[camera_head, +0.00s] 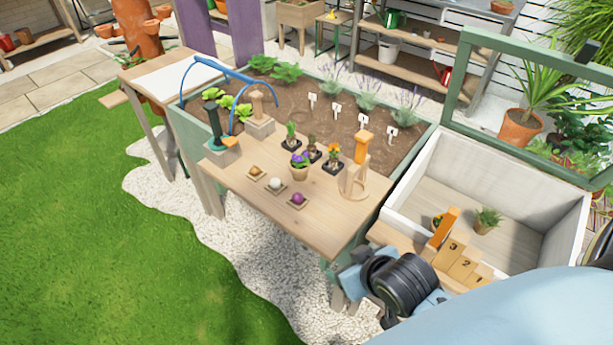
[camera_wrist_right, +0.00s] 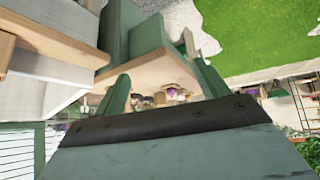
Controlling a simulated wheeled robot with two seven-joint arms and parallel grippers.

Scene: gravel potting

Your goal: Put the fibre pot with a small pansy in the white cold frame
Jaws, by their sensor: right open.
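The fibre pot with a small purple pansy (camera_head: 300,168) stands upright on the wooden potting board (camera_head: 330,225), near its middle. The white cold frame (camera_head: 545,238) is at the right with its green-framed lid (camera_head: 455,75) raised. A spiky green plant (camera_head: 487,220) and a small orange-flowered plant (camera_head: 437,220) stand inside it. My right gripper (camera_head: 347,288) is low in front of the board, away from the pot. In the right wrist view the open gripper (camera_wrist_right: 165,88) has nothing between its fingers; small, unclear board items show beyond. My left gripper is out of view.
Small seedlings in black trays (camera_head: 333,160) stand behind the pansy. The board's front right is clear.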

